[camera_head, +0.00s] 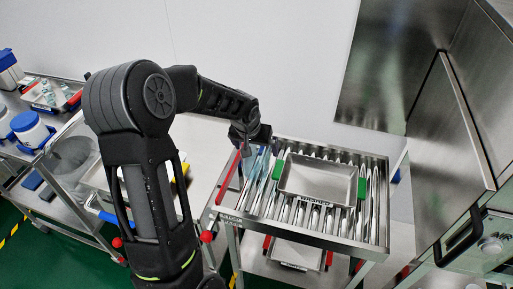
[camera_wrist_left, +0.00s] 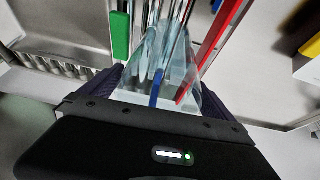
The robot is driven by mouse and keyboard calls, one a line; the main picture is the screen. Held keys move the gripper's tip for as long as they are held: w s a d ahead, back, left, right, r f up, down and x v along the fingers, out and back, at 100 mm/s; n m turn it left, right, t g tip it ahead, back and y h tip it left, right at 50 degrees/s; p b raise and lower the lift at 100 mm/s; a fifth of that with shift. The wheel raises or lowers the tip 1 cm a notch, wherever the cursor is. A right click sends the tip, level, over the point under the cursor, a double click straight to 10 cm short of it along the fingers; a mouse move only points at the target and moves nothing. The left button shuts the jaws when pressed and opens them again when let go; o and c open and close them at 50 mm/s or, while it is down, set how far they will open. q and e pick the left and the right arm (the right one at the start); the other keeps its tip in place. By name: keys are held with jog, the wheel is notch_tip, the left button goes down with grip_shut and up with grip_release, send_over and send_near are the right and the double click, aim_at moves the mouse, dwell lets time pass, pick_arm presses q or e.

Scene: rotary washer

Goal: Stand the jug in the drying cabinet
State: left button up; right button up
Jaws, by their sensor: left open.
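A clear, bluish see-through vessel, which looks like the jug (camera_wrist_left: 155,65), is between the fingers of my left gripper (camera_wrist_left: 158,88) in the left wrist view. The fingers are open on either side of it; whether they touch it I cannot tell. In the head view my left gripper (camera_head: 252,145) reaches down at the left end of the roller rack, and the bluish vessel (camera_head: 257,165) shows just below it. A steel cabinet (camera_head: 420,75) with a dark handle stands at the right; I cannot tell whether it is the drying cabinet. My right gripper is not in view.
The roller rack (camera_head: 238,217) bears a steel tray (camera_head: 318,182) with green end grips, labelled "WASHED". A red bar (camera_wrist_left: 222,38) runs close beside the vessel. Another trolley (camera_head: 75,225) with blue-and-white containers (camera_head: 32,130) stands at the left.

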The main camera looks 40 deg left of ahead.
pick_arm(q)
jog(key=v, duration=1.1)
jog(key=shift+b, duration=0.45)
jog(key=shift+r, duration=0.1)
